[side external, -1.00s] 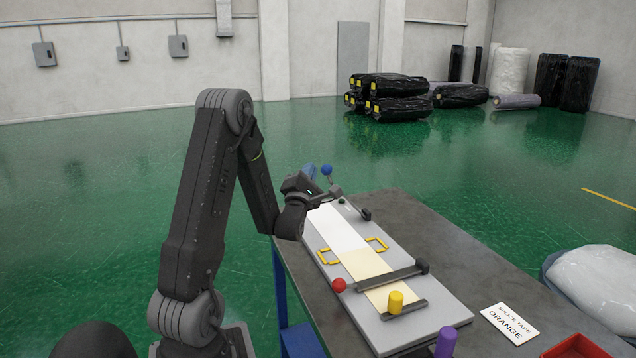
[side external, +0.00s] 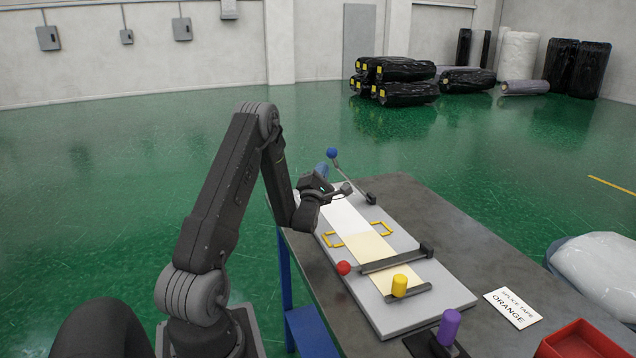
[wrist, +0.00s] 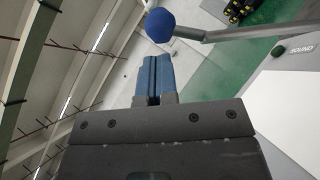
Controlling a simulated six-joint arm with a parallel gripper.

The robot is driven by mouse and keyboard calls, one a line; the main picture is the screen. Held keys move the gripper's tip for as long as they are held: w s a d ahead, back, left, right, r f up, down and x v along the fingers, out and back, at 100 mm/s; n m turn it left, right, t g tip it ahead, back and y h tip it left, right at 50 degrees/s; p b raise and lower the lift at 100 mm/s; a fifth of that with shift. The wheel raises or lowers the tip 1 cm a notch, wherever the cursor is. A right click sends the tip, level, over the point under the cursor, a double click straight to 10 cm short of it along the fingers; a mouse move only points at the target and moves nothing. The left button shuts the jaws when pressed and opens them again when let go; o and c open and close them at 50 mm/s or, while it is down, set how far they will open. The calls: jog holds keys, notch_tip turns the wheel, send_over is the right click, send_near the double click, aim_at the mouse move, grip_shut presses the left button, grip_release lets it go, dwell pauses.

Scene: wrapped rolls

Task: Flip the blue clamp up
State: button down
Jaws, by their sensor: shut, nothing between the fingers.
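The blue clamp's lever, with its blue ball knob (side external: 332,153), rises at a tilt from its pivot (side external: 371,198) at the far end of the grey board. In the wrist view, the blue knob (wrist: 160,25) and its grey bar (wrist: 240,33) are just beyond my fingertips. My gripper (side external: 321,170) is just left of the lever and a little below the knob. Its blue fingers (wrist: 155,78) are shut together with nothing between them. A small gap seems to show between fingers and knob in the wrist view; contact is hard to judge.
The grey board (side external: 425,288) carries a pale strip (side external: 362,238) and yellow handles (side external: 381,229). A flat-lying clamp bar with a red knob (side external: 344,268) crosses it.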

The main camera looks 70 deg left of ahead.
jog(key=shift+x, duration=1.05)
jog(key=w+r+m+h, duration=0.3)
jog(key=w+r+m, duration=0.1)
jog(key=w, duration=0.5)
jog(key=w+r+m+g+h, duration=0.1)
jog(key=w+r+m+h, duration=0.2)
jog(key=w, duration=0.5)
jog(key=shift+w+r+m, duration=0.35)
jog(key=shift+w+m, duration=0.05)
jog(key=shift+m, duration=0.1)
jog(key=shift+d, duration=0.1)
